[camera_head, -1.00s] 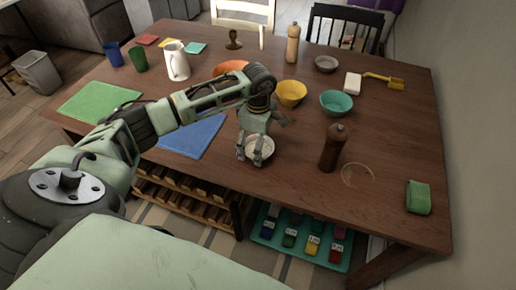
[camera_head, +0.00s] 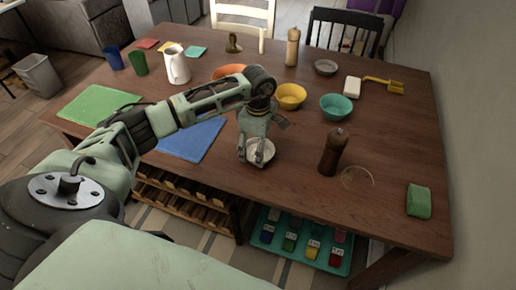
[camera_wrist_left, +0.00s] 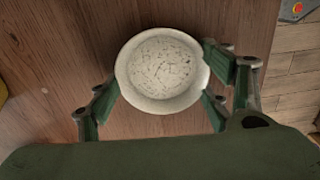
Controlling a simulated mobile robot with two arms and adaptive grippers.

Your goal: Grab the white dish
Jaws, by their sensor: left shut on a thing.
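The white dish (camera_head: 262,152) is a small round bowl with a speckled inside, near the front edge of the wooden table. It also shows in the left wrist view (camera_wrist_left: 161,70), face up between my fingers. My left gripper (camera_head: 256,156) comes down over it from above, with fingers on both sides of its rim. In the left wrist view the left gripper (camera_wrist_left: 160,98) is shut on the dish. I cannot tell whether the dish touches the table. My right gripper is not in view.
A dark brown pepper mill (camera_head: 333,152) stands just right of the dish, beside a thin ring (camera_head: 357,177). Behind are a yellow bowl (camera_head: 291,96), a teal bowl (camera_head: 336,106) and an orange bowl (camera_head: 229,71). A blue mat (camera_head: 192,139) lies left. The right front is mostly clear.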

